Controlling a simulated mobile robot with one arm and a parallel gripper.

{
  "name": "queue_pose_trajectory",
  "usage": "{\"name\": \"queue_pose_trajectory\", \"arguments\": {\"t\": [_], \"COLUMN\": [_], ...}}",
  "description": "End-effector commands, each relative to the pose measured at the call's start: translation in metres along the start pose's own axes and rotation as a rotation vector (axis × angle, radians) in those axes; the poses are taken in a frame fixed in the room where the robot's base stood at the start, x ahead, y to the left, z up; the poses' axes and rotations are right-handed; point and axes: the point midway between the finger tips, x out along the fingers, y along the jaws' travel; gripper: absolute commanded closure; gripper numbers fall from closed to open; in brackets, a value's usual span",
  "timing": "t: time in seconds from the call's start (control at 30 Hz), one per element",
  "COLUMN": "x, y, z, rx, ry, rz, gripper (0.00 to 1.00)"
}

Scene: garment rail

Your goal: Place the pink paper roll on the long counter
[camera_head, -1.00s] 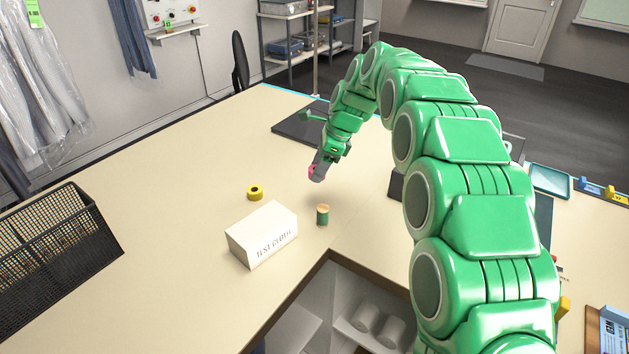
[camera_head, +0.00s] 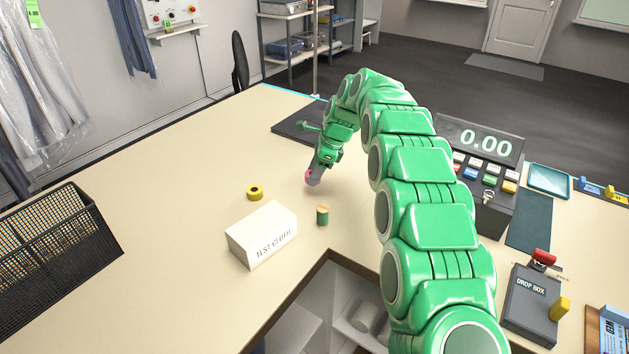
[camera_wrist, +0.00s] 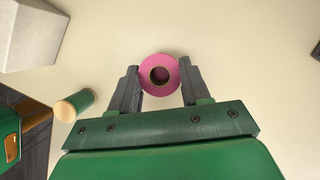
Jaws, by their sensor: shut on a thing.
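The pink paper roll (camera_wrist: 147,77) is between the two fingertips of my gripper (camera_wrist: 160,84) in the wrist view, its dark core hole facing the camera. My gripper is shut on it. In the head view my gripper (camera_head: 314,177) points down over the long counter (camera_head: 200,165), and only a bit of the pink roll (camera_head: 308,176) shows beside the fingers. I cannot tell whether the roll touches the counter or is just above it.
A green thread spool (camera_head: 322,216), a white TEST CLOTH box (camera_head: 262,235) and a yellow tape roll (camera_head: 255,192) stand nearby. A black mesh basket (camera_head: 45,255) is at left, a cash register (camera_head: 485,165) and drop box (camera_head: 530,300) at right. The counter's left middle is clear.

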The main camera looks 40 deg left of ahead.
Motion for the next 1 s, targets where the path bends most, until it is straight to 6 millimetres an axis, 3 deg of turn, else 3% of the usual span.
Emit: {"name": "queue_pose_trajectory", "arguments": {"t": [0.47, 0.87, 0.9, 1.0], "x": [0.032, 0.035, 0.035, 0.035], "y": [-0.004, -0.004, -0.004, -0.004], "z": [-0.011, -0.014, -0.014, -0.014], "rx": [0.0, 0.0, 0.0, 0.0], "ry": [0.0, 0.001, 0.001, 0.001], "rz": [-0.001, 0.0, 0.0, 0.0], "gripper": [0.82, 0.82, 0.5, 0.35]}}
